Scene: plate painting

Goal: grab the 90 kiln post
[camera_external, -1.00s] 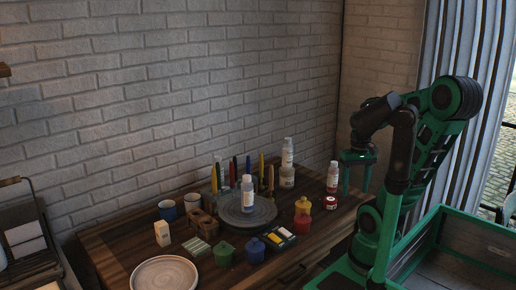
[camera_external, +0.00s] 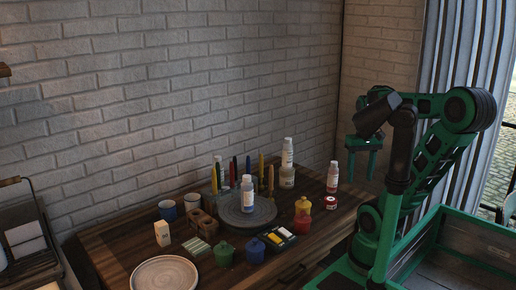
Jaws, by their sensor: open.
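A small cream block (camera_external: 162,233) stands upright at the left part of the wooden table. It looks most like the kiln post, but I cannot read a 90 on it. My gripper (camera_external: 362,175) is at the right, raised above the table's right end. Its two green fingers point down, apart, with nothing between them. It is far from the cream block.
On the wooden table (camera_external: 120,250) are a round grey turntable (camera_external: 262,212) bearing a bottle, a pale plate (camera_external: 164,275), cups, a brown holed block (camera_external: 202,224), paint jars (camera_external: 303,207) and bottles (camera_external: 287,165). A brick wall rises behind.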

